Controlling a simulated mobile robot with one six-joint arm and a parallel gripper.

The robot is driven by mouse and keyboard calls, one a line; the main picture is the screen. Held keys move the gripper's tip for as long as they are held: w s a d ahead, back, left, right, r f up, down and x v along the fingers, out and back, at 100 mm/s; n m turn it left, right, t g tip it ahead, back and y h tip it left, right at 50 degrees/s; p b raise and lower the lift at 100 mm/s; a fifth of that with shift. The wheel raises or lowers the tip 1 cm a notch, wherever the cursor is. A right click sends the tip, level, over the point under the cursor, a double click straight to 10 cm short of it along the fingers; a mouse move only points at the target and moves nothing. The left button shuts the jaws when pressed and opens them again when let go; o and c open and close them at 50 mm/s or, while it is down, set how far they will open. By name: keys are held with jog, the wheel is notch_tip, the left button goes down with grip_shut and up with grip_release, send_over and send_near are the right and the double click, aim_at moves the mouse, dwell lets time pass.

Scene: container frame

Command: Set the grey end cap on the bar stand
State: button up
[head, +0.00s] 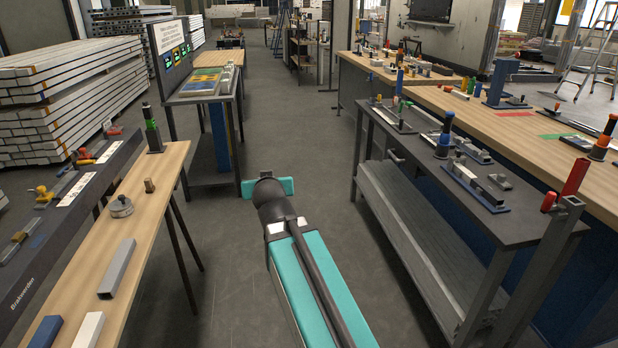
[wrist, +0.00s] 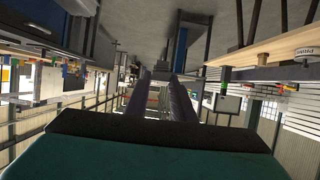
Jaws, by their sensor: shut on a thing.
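In the wrist view my gripper (wrist: 174,82) has its two dark fingers close together, shut on a small dark grey piece (wrist: 163,75) at the fingertips. I take it for the grey end cap; its shape is hard to make out. In the head view my wrist hides the fingers and the piece, above the aisle floor between the benches. I cannot tell for certain which fixture is the bar stand. A blue base with a grey bar lying on it (head: 475,185) is on the dark right-hand bench. It is well apart from my gripper.
The left wooden table (head: 135,235) holds a grey square bar (head: 117,268), a round metal piece (head: 121,207) and a green-ringed post (head: 152,132). The aisle ahead is clear.

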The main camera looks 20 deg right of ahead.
jog(key=w+a+r+n+y, duration=0.1)
jog(key=w+a+n+y, duration=0.1)
jog(key=a, duration=0.5)
jog(key=shift+a+r+n+t+y, duration=0.35)
jog(key=shift+n+y, duration=0.15)
jog(key=shift+y, duration=0.2)
